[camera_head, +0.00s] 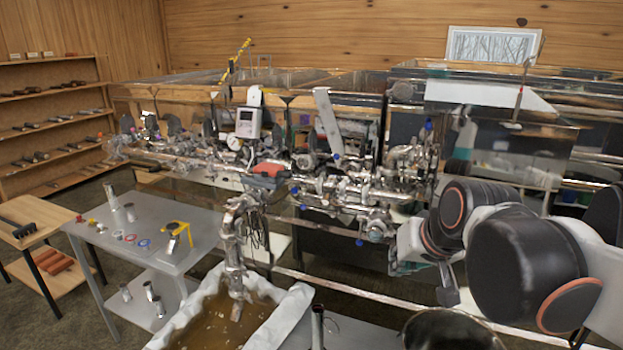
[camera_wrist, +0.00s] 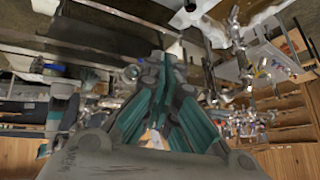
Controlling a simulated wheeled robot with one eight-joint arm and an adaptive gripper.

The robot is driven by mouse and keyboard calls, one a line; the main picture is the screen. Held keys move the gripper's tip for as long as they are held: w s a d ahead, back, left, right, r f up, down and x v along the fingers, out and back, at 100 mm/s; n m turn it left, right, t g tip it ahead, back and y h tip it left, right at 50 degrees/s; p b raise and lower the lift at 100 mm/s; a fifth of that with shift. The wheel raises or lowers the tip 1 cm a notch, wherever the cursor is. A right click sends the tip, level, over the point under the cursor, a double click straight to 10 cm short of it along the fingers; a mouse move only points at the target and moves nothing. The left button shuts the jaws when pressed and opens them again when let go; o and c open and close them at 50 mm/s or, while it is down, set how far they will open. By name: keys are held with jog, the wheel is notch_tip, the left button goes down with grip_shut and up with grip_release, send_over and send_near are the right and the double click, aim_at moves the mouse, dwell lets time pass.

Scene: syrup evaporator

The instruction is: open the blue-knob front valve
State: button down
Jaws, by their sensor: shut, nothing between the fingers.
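Several small blue knobs sit on the steel pipework in the head view: a low front one (camera_head: 359,242), another to its left (camera_head: 303,207), and one higher up (camera_head: 337,157). I cannot tell which is the task's front valve, nor how far any is turned. My gripper (camera_wrist: 165,60), with teal and grey fingers, is shut and empty in the wrist view. In the head view its teal part shows just right of and below the low front knob, apart from it as far as I can tell.
The evaporator pans (camera_head: 270,92) stand behind the pipework. A white-lined tub of amber liquid (camera_head: 215,315) is below, at front. A metal table (camera_head: 90,238) with small parts stands left, and a wooden shelf (camera_head: 45,125) is at the far left. A rail (camera_head: 400,311) crosses low in front.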

jog(key=w+a+r+p, duration=0.2)
jog(key=w+r+p, duration=0.15)
jog(key=w, duration=0.35)
jog(key=m+y+p, duration=0.3)
jog(key=y+p, duration=0.1)
jog(key=p, duration=0.7)
send_over(302, 193)
jog(key=s+d, duration=0.7)
jog(key=s, duration=0.2)
jog(key=x, duration=0.4)
jog(key=p+x, duration=0.1)
jog(key=x, duration=0.4)
jog(key=r+x, duration=0.1)
jog(key=x, duration=0.4)
jog(key=shift+w+a+f, duration=0.1)
jog(key=shift+w+a, duration=0.3)
jog(key=shift+w, duration=0.05)
jog(key=shift+f, duration=0.1)
jog(key=b, duration=0.1)
jog(key=f+b, duration=0.1)
jog(key=shift+w+a+f+b, duration=0.1)
jog(key=shift+w+a+b, duration=0.1)
jog(key=shift+w+b, duration=0.15)
jog(key=shift+s, duration=0.1)
